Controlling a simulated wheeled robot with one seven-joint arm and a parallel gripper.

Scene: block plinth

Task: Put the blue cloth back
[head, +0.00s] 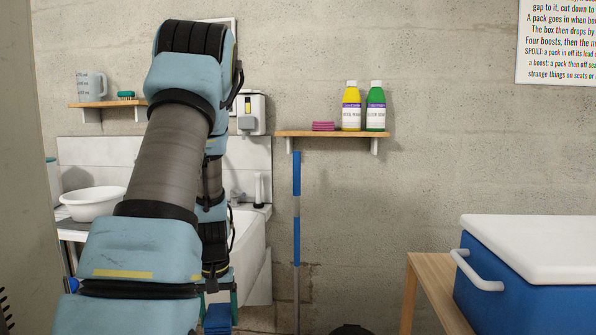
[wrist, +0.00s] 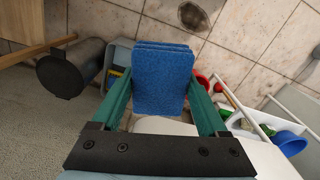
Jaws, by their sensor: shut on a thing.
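The blue cloth (wrist: 160,75), a thick folded stack, is held between the green fingers of my gripper (wrist: 160,88) in the wrist view. The fingers press on its left and right sides. In the head view, the cloth (head: 218,318) shows at the bottom edge below my gripper (head: 220,298), partly cut off by the frame. A wooden wall shelf (head: 283,134) holds a folded pink cloth (head: 323,126), a yellow bottle (head: 351,112) and a green bottle (head: 376,112). My arm hides part of the sink area.
A left shelf (head: 92,104) bears a jug and a green brush. A white basin (head: 92,203) stands below. A blue cooler (head: 520,290) is on a wooden bench at right.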

